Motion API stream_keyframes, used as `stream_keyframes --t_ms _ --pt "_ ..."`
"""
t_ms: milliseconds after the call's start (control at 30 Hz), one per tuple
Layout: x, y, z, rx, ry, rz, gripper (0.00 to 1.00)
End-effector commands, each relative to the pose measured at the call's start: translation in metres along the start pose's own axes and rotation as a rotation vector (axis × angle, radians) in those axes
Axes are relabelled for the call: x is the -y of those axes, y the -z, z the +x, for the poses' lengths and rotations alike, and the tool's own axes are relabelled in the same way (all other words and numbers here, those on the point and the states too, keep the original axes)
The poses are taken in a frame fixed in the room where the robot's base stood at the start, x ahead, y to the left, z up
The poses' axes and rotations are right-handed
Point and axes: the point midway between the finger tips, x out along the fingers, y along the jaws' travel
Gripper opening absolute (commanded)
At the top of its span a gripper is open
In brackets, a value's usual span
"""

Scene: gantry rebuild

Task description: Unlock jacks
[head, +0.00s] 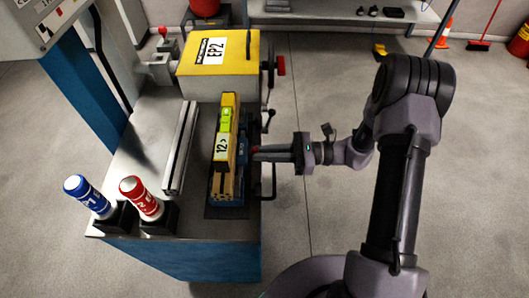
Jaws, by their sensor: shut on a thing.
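A blue jack-like fixture (237,170) stands on the grey metal bench, mostly hidden under a yellow bar labelled 12 (220,150). A green spirit level (225,119) lies on the bar. My gripper (258,151) reaches in from the right, roughly level, with its fingers at the fixture's right side. It is shut on a small part there. The part is mostly hidden by the fingers, and I cannot tell its exact shape. Dark levers or rods show beside the fixture (268,120), just behind my gripper.
A metal rail (180,148) lies left. Blue (90,196) and red (141,198) cylinders stand at the bench's front left.

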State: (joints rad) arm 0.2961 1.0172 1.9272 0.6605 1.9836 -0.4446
Motion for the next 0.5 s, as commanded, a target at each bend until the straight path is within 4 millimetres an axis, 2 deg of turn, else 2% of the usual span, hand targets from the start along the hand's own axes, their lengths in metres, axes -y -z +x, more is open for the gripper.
stream_keyframes --t_ms 500 --pt "0.0 0.0 -0.0001 0.0 0.0 -0.035 0.0"
